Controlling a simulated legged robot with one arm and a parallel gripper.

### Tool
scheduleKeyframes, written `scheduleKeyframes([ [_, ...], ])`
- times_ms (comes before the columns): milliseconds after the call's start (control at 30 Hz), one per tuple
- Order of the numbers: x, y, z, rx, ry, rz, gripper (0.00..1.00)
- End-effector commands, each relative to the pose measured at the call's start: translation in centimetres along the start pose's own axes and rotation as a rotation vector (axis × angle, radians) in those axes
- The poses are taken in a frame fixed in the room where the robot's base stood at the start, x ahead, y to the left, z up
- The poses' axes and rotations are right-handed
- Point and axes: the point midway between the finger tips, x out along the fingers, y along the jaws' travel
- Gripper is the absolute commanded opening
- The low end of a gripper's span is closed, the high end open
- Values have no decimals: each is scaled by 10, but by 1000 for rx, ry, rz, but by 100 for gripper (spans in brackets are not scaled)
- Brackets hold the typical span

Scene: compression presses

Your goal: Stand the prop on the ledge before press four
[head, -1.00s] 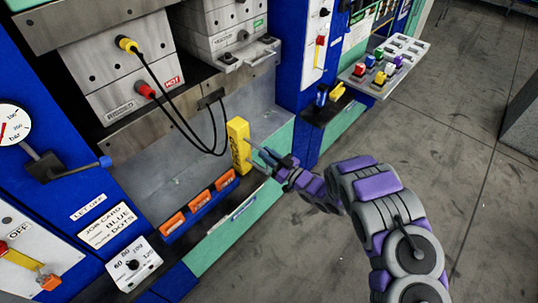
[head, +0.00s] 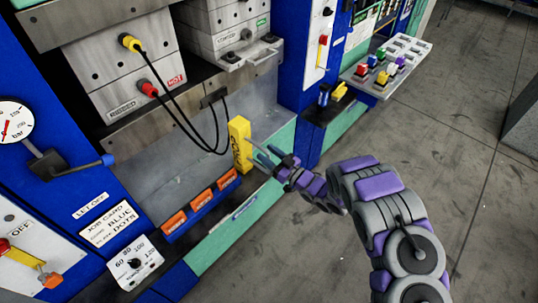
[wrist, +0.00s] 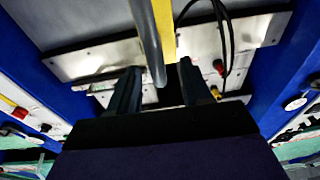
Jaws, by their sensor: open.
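The yellow prop (head: 239,145) stands roughly upright at the ledge (head: 226,208), just right of a row of orange items. Dark lettering runs down its face. A grey bar projects from it toward my gripper (head: 266,157), which is just right of the prop in the head view. In the wrist view, my gripper (wrist: 159,68) has its two dark fingers spread apart. The yellow prop (wrist: 165,30) and the grey bar (wrist: 147,40) show just beyond and between the fingertips. The prop's underside and exact contact with the ledge are hard to make out.
Black cables (head: 185,110) hang from the press block close to the prop. Orange items (head: 201,199) line the ledge to its left. A lever with a blue knob (head: 107,160) juts out farther left. A tray of coloured buttons (head: 385,68) is at right.

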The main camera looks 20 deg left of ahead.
Motion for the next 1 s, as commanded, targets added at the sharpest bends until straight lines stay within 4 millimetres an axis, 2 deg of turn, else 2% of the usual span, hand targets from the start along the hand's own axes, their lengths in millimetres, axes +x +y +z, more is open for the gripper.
scheduleKeyframes([
  [167,-4,0,0,0,-1,0,49],
  [267,-16,2,0,0,-2,3,49],
  [700,-108,2,2,2,-3,5,49],
  [1000,-156,2,2,0,-3,3,49],
])
